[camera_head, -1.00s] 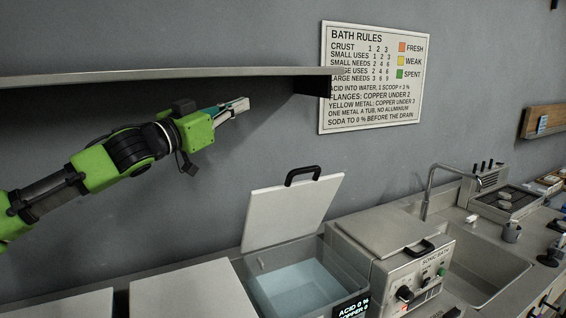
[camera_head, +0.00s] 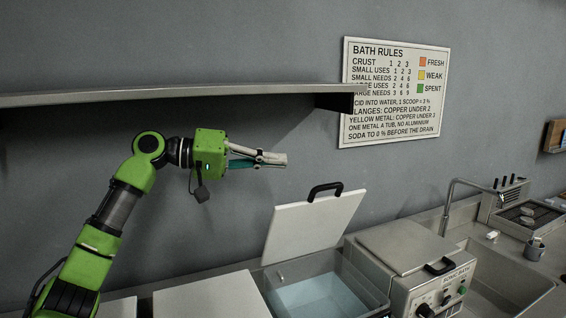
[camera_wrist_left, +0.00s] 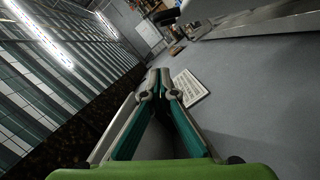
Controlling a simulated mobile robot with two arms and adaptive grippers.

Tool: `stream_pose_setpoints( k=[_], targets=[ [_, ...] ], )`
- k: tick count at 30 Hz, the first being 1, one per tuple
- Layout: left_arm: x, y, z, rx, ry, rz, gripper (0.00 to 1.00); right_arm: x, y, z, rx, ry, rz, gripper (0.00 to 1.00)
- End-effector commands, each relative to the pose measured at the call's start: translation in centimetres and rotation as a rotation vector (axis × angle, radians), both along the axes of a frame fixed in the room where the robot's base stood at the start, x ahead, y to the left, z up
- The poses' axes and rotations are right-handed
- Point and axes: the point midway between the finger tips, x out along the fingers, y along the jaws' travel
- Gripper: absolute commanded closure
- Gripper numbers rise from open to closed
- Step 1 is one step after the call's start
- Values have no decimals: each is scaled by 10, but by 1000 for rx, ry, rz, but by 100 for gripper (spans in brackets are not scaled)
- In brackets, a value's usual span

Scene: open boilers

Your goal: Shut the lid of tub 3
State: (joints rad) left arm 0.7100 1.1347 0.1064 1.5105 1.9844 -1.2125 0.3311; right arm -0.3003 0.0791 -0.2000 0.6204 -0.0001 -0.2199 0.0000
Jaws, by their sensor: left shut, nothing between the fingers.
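The open tub (camera_head: 318,297) stands at the bottom middle of the head view with bluish liquid in it. Its lid (camera_head: 312,226) is raised, leaning back toward the wall, with a black handle (camera_head: 325,189) on its top edge. No tub number is readable on it. My left gripper (camera_head: 285,159) is shut and empty, pointing right, above and to the left of the lid handle and apart from it. In the left wrist view its fingers (camera_wrist_left: 158,82) meet at the tips with nothing between them. My right gripper is not in view.
A wall shelf (camera_head: 180,95) runs above my left gripper. Flat pale covers (camera_head: 210,297) lie left of the open tub. A sonic bath (camera_head: 425,285) stands right of it, then a sink (camera_head: 505,280) with a tap. A rules sign (camera_head: 393,93) hangs on the wall.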

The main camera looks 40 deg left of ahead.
Motion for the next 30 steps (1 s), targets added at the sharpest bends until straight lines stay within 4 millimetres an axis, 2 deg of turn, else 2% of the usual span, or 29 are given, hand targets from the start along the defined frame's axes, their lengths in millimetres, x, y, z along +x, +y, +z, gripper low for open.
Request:
stream_pose_setpoints(
  k=[1, 11, 13, 18, 30],
  targets=[
    [7, -7, 4, 0, 2, -3, 100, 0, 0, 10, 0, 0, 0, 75],
    [60, -56, -4, -1, 1, -1, 100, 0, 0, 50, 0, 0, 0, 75],
    [56, -60, -17, 5, 4, 2, 100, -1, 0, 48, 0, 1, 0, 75],
    [47, -73, -27, 4, 3, 2, 100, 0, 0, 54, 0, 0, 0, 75],
    [42, -81, -34, 1, -1, 3, 100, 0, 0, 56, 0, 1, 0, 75]
  ],
)
